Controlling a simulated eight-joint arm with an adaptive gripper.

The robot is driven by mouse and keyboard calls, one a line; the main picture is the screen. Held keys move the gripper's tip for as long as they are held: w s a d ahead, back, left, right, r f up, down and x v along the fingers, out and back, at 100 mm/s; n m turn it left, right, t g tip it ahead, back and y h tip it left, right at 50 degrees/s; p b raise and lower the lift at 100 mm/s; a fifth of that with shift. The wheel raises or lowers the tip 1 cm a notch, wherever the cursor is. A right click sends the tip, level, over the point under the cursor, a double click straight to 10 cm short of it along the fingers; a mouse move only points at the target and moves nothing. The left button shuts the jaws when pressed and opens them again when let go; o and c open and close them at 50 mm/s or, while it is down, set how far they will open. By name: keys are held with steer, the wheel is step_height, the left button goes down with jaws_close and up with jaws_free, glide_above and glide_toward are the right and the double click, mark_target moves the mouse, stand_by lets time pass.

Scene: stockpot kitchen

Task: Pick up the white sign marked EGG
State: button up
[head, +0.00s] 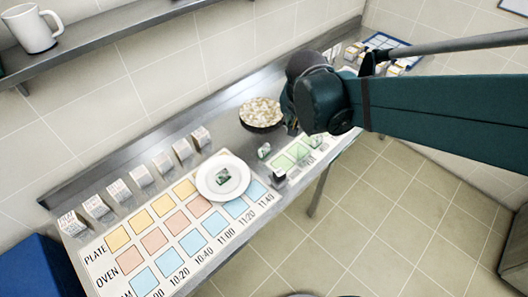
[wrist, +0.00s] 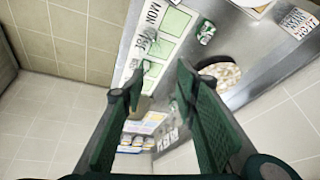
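Several small white signs with dark print stand along the back of the steel counter in the head view, including a leftmost one (head: 70,223) and one nearer the bowl (head: 201,137). In the wrist view a white printed sign (wrist: 168,138) stands beyond and between my fingers, and another (wrist: 298,22) is at the upper right. I cannot read which one says EGG. My gripper (wrist: 158,88) is open, with nothing seen held between its two green fingers. In the head view my arm hides most of it, above the counter right of the bowl.
A bowl of pale pieces (head: 261,114) sits near my gripper. A white plate (head: 240,190) holding a dark green item lies on the chart of coloured squares (head: 118,240). A blue-edged board (head: 383,40) lies at the far end. A shelf (head: 110,28) with a white mug (head: 31,28) hangs above.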

steer(key=w+a+f+m+h, duration=0.1)
steer(key=w+a+f+m, duration=0.1)
steer(key=w+a+f, duration=0.4)
steer(key=m+h+b, duration=0.1)
steer(key=m, duration=0.1)
glide_above(264, 147)
steer(key=s+a, duration=0.2)
step_height(264, 147, down, 9)
steer(key=shift+s+f+g, duration=0.15)
steer(key=shift+f+g, duration=0.05)
steer(key=shift+g, duration=0.2)
steer(key=shift+a, duration=0.1)
steer(key=shift+x, duration=1.3)
steer(key=shift+f, duration=0.1)
steer(key=shift+b+x, duration=0.5)
steer(key=shift+x, duration=2)
steer(key=shift+c, duration=0.5)
steer(key=c, duration=0.8)
